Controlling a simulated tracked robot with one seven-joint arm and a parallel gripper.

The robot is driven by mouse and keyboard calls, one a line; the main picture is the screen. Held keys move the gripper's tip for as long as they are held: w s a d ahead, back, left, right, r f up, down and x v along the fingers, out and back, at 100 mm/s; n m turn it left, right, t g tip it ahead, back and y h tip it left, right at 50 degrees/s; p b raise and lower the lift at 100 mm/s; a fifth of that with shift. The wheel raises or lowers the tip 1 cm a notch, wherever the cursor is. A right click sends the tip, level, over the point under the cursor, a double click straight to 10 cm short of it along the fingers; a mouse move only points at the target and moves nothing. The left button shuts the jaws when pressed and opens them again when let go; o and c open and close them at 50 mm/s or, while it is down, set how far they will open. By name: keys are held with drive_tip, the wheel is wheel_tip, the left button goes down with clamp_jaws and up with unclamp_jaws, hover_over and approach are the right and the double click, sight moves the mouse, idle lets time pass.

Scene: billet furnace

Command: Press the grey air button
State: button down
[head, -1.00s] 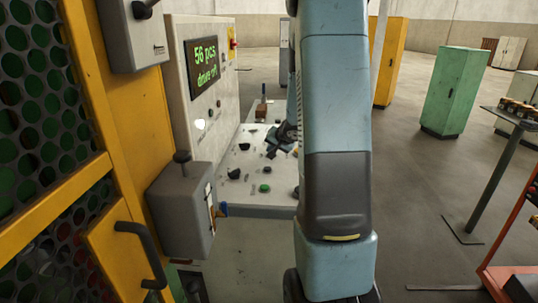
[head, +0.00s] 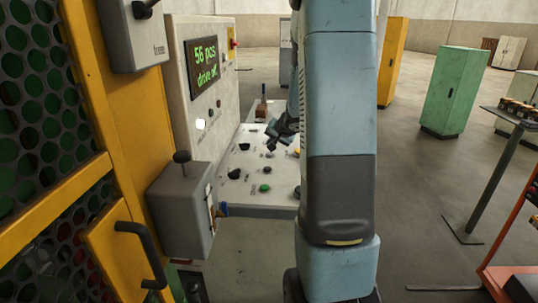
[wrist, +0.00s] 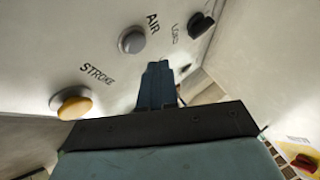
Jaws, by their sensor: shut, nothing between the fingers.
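The grey air button (wrist: 132,40) is a round cap in a dark ring, beside the printed word AIR on the pale panel in the wrist view. My gripper (wrist: 158,66) is shut and empty, its dark blue fingers pointing at the panel. The fingertips show below and slightly right of the button, with a gap in the picture between them. In the head view my gripper (head: 271,143) is over the far part of the sloping console (head: 235,200). I cannot pick out the air button surely there.
A yellow-orange stroke button (wrist: 72,103) is at lower left of the air button; a black load knob (wrist: 201,24) is at upper right. A green button (head: 265,188) sits nearer on the console. A grey lever box (head: 182,210) and upright display panel (head: 205,75) flank it.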

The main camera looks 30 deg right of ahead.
sight(271, 154)
drive_tip(key=shift+r, duration=2)
drive_tip(key=shift+a+r, duration=0.1)
drive_tip(key=shift+a, duration=0.05)
drive_tip(key=s+a+r+n+g+y, duration=0.1)
drive_tip(key=s+a+r+n+y, duration=0.15)
drive_tip(key=s+a+r, duration=0.5)
drive_tip(key=s+a+r+n+g+y, duration=0.1)
drive_tip(key=s+a+r+n, duration=0.3)
drive_tip(key=a, duration=0.6)
drive_tip(key=s+a+n+h, duration=0.1)
drive_tip(key=s+a+h, duration=0.1)
drive_tip(key=s, duration=0.8)
drive_tip(key=s+a+n+g+h, duration=0.1)
drive_tip(key=s+h, duration=0.1)
drive_tip(key=s, duration=0.9)
drive_tip(key=shift+s+a+r+g, duration=0.3)
drive_tip(key=shift+a+r, duration=0.05)
drive_tip(key=shift+r, duration=0.1)
